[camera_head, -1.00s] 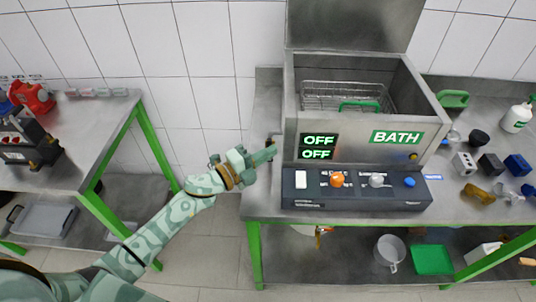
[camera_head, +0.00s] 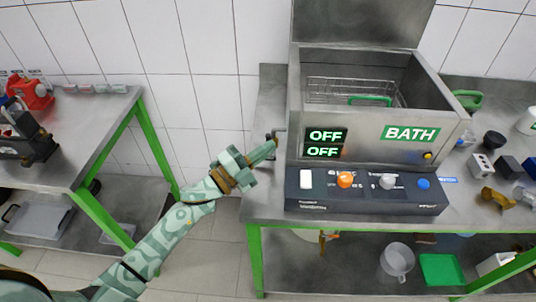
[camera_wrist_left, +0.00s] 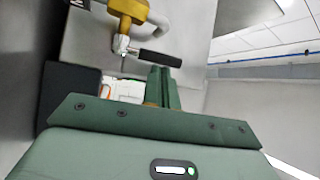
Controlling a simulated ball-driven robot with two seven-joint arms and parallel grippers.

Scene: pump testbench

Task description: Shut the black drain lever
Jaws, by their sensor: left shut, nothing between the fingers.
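The black drain lever (camera_wrist_left: 160,57) shows in the left wrist view, sticking out sideways from a brass valve (camera_wrist_left: 130,10) on the metal side of the bath. The bath (camera_head: 365,133) stands on the steel bench in the head view; its left side, with the lever, is mostly hidden there. My left gripper (camera_head: 274,144) is beside the bath's left side, shut and empty. In the left wrist view its fingers (camera_wrist_left: 163,76) are just below the free end of the lever; I cannot tell whether they touch it. My right gripper is out of view.
A control box (camera_head: 365,192) with knobs stands in front of the bath, whose displays read OFF. Several small blocks and fittings lie to its right. A second table (camera_head: 90,155) stands at the left, with a free gap between the two.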

